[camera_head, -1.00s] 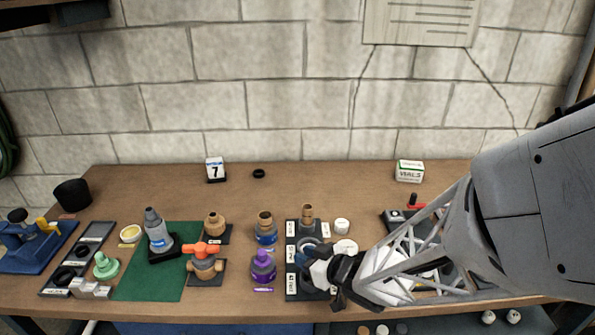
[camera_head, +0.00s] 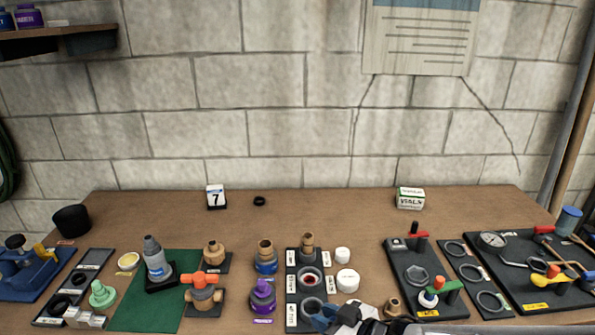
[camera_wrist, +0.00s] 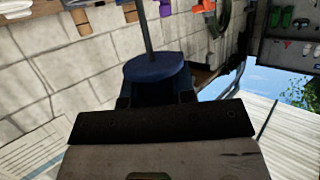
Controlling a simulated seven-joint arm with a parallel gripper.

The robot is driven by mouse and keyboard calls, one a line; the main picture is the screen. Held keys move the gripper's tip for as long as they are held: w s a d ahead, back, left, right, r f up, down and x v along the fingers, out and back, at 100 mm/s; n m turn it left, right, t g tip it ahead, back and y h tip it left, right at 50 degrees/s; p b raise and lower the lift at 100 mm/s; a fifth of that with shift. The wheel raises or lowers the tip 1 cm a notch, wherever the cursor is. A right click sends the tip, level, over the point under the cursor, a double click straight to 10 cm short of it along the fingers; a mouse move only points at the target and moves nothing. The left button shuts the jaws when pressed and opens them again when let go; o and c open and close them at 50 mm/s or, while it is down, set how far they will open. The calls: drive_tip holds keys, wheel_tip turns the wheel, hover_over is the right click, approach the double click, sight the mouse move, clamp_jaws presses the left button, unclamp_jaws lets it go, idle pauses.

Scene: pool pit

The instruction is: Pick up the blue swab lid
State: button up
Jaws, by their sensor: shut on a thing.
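The blue swab lid (camera_wrist: 157,68) is a round blue disc with a thin grey stick (camera_wrist: 145,25) rising from it in the wrist view. My gripper (camera_wrist: 155,100) is shut on the lid's dark blue body, with a dark finger at each side. In the head view only a little of my gripper shows at the bottom edge, with a blue piece (camera_head: 325,318) beside a white one; I cannot tell their exact outlines. A dark rack (camera_head: 292,298) beside them holds an open jar (camera_head: 310,279) with red inside.
A purple jar (camera_head: 263,295), an orange-handled valve (camera_head: 203,294) and a green mat (camera_head: 145,316) lie left of the rack. White caps (camera_head: 347,281) and dark tool boards (camera_head: 411,262) are to the right. The table's back middle is mostly clear.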

drive_tip(key=shift+s+d+r, duration=0.1)
drive_tip(key=shift+s+d, duration=0.1)
drive_tip(key=shift+s, duration=0.5)
drive_tip(key=shift+s+d+r, duration=0.1)
drive_tip(key=shift+s+d, duration=0.1)
drive_tip(key=shift+s, duration=0.55)
drive_tip(key=shift+s+d+r, duration=0.1)
drive_tip(key=shift+s+d, duration=0.1)
drive_tip(key=shift+s, duration=0.5)
drive_tip(key=shift+s+f, duration=0.1)
drive_tip(key=shift+s, duration=0.1)
